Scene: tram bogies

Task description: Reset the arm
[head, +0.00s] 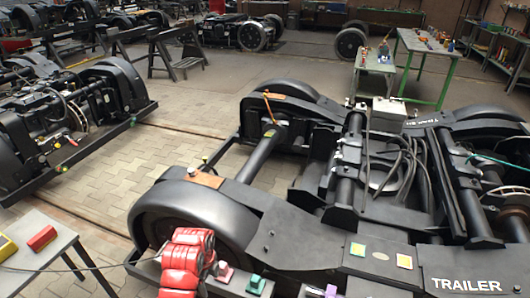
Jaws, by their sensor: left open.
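My left arm (185,265), red and segmented, shows at the bottom edge, left of centre. Its gripper (208,264) is open, over the near edge of the large dark tram bogie (300,238) marked TRAILER. The small fingers are hard to make out, and I see nothing held between them. A wheel (190,215) of the bogie stands just behind the gripper. My right gripper is not in view.
A red block (225,272) and a green block (256,284) sit on the bogie's edge close to my gripper. A grey table (45,250) with a red box (42,238) stands at left. Another bogie (70,115) is behind it. Paved floor (130,175) between them is clear.

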